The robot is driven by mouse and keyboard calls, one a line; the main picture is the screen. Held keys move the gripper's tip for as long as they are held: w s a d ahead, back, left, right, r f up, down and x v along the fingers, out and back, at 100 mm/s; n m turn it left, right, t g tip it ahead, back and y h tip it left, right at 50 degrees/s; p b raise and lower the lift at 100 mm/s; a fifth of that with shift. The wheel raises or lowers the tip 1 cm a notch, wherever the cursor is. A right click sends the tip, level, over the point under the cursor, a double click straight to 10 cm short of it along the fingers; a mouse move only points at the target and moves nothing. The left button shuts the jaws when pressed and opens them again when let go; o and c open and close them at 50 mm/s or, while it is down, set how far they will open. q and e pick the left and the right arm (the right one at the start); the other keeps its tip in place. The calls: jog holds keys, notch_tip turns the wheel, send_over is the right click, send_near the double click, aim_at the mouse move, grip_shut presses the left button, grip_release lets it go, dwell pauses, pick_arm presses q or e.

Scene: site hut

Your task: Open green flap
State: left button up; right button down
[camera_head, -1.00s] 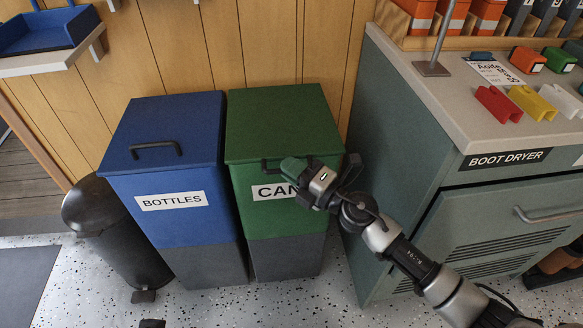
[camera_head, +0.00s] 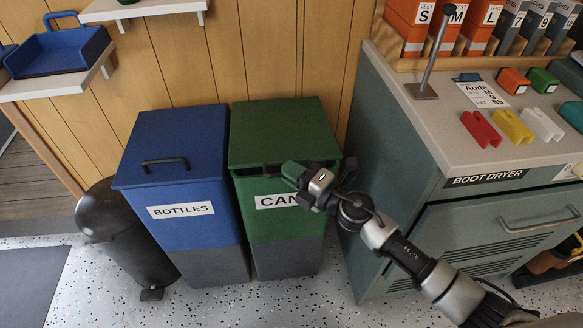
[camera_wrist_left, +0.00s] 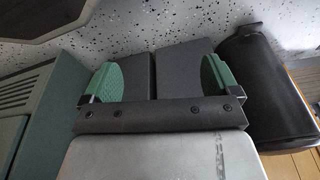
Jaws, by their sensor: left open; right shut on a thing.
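The green bin (camera_head: 262,215), labelled with a partly hidden word starting "CAN", stands by the wooden wall. Its green flap (camera_head: 278,130) is slightly raised at the front, with a thin dark gap under its front edge. My right gripper (camera_head: 293,172) is at that front edge, shut on the flap's handle. My left gripper is not seen in the head view.
The blue bottles bin (camera_head: 185,215) stands close on the green bin's left, with a black pedal bin (camera_head: 120,235) beyond. The boot dryer cabinet (camera_head: 395,190) stands on the right, behind my right arm. A shelf with a blue tray (camera_head: 60,58) is upper left.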

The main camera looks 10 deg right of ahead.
notch_tip(320, 180, up, 2)
jog(key=p, duration=0.3)
jog(key=shift+w+r, duration=0.15)
pick_arm(q)
jog(key=s+a+f+g+p, duration=0.1)
jog(key=s+a+f+p, duration=0.1)
jog(key=s+f, duration=0.55)
jog(key=s+a+f+p, duration=0.15)
jog(key=s+f, duration=0.25)
jog(key=s, duration=0.6)
pick_arm(e)
jog(key=shift+w+r+m+g+h, duration=0.15)
jog(key=shift+r+m+g+h, duration=0.2)
jog(key=shift+r, duration=0.45)
pick_arm(q)
notch_tip(320, 180, up, 21)
jog(key=p, duration=2)
jog(key=shift+w+d, duration=0.2)
jog(key=shift+d, duration=0.05)
pick_arm(e)
jog(key=w+r+m+g+h, duration=0.1)
jog(key=w+r, duration=0.4)
jog(key=r, duration=0.7)
jog(key=shift+w+m+g, duration=0.2)
jog(key=shift+m+g, duration=0.25)
jog(key=shift+m, duration=0.1)
jog(key=shift+r+h, duration=0.1)
jog(key=shift+h, duration=0.15)
